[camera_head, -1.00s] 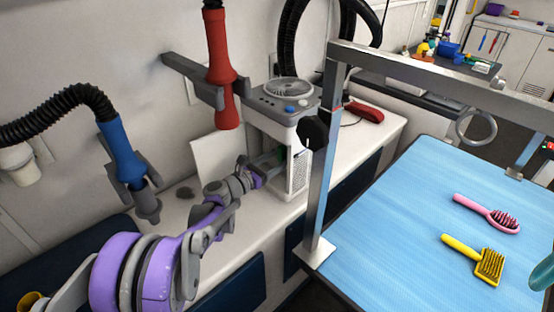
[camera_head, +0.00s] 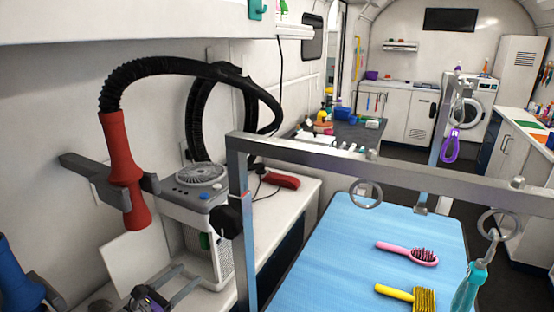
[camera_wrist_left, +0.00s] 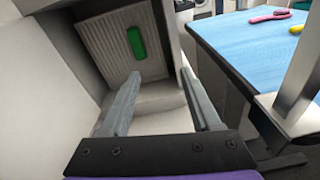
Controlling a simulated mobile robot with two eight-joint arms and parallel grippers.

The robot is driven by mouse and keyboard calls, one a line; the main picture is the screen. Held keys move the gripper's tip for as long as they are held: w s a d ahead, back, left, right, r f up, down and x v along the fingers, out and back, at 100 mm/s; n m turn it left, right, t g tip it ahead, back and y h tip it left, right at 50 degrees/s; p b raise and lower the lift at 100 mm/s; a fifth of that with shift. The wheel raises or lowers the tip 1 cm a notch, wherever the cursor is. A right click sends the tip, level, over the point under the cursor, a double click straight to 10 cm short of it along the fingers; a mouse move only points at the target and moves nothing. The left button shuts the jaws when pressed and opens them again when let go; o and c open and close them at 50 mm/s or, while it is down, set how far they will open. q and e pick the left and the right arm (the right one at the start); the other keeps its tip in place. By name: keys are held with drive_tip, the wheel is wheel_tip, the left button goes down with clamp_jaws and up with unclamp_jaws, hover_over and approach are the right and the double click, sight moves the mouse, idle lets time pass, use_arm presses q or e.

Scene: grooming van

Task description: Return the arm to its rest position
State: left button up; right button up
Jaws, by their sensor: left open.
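My left gripper (camera_head: 190,274) is low in the head view, beside the grey and white dryer unit (camera_head: 190,215). Its two grey fingers are spread, with nothing between them. In the left wrist view the open fingers (camera_wrist_left: 160,76) point at the ribbed side panel of the unit (camera_wrist_left: 100,50). A green tab (camera_wrist_left: 136,42) on that panel is just beyond the fingertips, apart from them. Most of my left arm is below the head view's edge. My right gripper is not in view.
A metal frame (camera_head: 240,220) stands right of the unit, over a blue table (camera_head: 340,240). A pink brush (camera_head: 408,252) and a yellow brush (camera_head: 408,295) lie on it. A red nozzle (camera_head: 122,170) on a black hose stands in a wall bracket. A teal-handled tool (camera_head: 468,288) hangs at right.

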use_arm(q)
drive_tip(key=s+d+f+m+g, duration=0.3)
drive_tip(key=s+d+m+g, duration=0.1)
drive_tip(key=s+d+m, duration=0.3)
drive_tip(key=s+d+f+m+g, duration=0.3)
drive_tip(key=s+d+m, duration=0.3)
drive_tip(key=d+m, duration=0.1)
drive_tip(key=s+a+f+m+g+y, duration=0.1)
drive_tip(key=s+f+m+g+y, duration=0.15)
drive_tip(key=s+m, duration=0.55)
drive_tip(key=s+a+f+m+g+y, duration=0.1)
drive_tip(key=s+f+m+y, duration=0.1)
drive_tip(key=s+m+y, duration=0.4)
wheel_tip(320, 180, up, 15)
drive_tip(key=m+h+p, duration=0.1)
drive_tip(key=p, duration=1.2)
drive_tip(key=shift+s+a+f+m+h+p, duration=0.15)
drive_tip(key=shift+s+m+h+p, duration=0.1)
drive_tip(key=shift+m+h+p, duration=0.1)
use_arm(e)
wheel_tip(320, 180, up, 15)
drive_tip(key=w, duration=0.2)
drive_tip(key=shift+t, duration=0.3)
use_arm(q)
drive_tip(key=shift+s+t, duration=0.1)
drive_tip(key=shift+t, duration=0.15)
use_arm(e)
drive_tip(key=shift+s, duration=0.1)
